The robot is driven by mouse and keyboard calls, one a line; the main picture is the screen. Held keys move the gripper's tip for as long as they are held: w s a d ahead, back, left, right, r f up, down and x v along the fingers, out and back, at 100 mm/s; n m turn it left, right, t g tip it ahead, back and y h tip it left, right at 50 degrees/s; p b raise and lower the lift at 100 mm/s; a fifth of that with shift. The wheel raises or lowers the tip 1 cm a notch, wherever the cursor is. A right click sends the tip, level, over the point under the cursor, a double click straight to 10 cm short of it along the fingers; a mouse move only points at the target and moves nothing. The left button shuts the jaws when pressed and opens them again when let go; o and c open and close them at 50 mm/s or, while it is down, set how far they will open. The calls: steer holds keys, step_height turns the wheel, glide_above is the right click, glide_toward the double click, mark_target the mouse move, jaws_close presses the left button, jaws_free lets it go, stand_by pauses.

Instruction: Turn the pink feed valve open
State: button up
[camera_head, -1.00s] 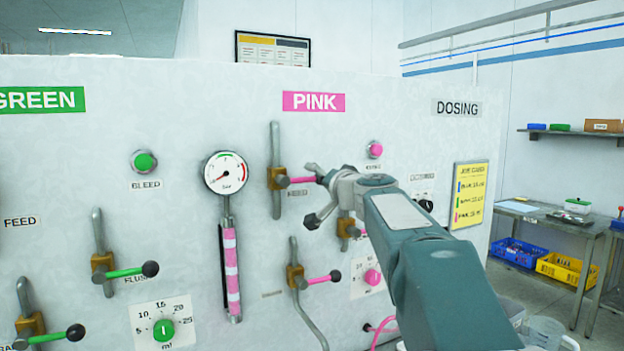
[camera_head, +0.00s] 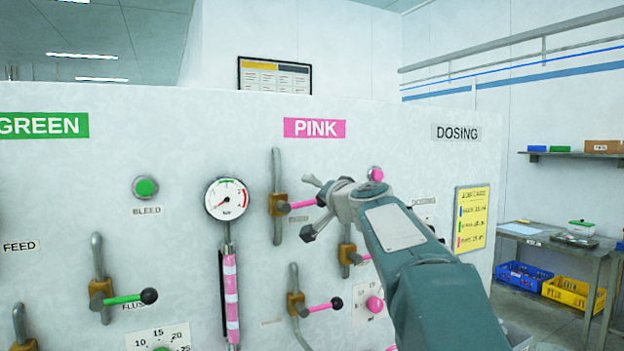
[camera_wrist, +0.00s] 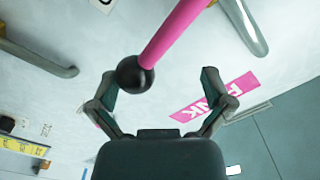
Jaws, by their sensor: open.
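The pink feed valve has a brass body (camera_head: 279,205) on a grey pipe, and its pink lever (camera_head: 303,204) points right, roughly level. In the wrist view the pink lever (camera_wrist: 178,32) ends in a black ball knob (camera_wrist: 135,74). My gripper (camera_head: 308,208) is open at the lever's right end, one finger above it and one below. In the wrist view my gripper (camera_wrist: 158,80) has the knob between its spread fingers, closer to the left one. In the head view my gripper hides the knob.
A lower pink valve lever (camera_head: 320,307) and another brass valve (camera_head: 346,252) sit below my gripper. The pressure gauge (camera_head: 227,199) is to the left. A pink button (camera_head: 376,174) is just above my wrist. A green lever (camera_head: 124,299) is further left.

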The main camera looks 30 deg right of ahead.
steer(key=shift+a+r, duration=0.45)
steer(key=shift+r, duration=0.3)
steer(key=shift+a+r, duration=0.45)
steer(key=shift+r, duration=0.3)
steer(key=shift+a+r, duration=0.45)
steer(key=shift+r, duration=0.1)
steer(key=shift+a+r, duration=0.65)
steer(key=shift+a, duration=0.3)
steer(key=shift+a+r, duration=0.2)
steer(key=shift+a, duration=0.4)
steer(key=shift+a+r, duration=0.2)
steer(key=shift+a, duration=1.5)
steer(key=shift+d, duration=0.1)
steer(key=shift+d+f, duration=0.3)
steer(key=shift+f, duration=0.15)
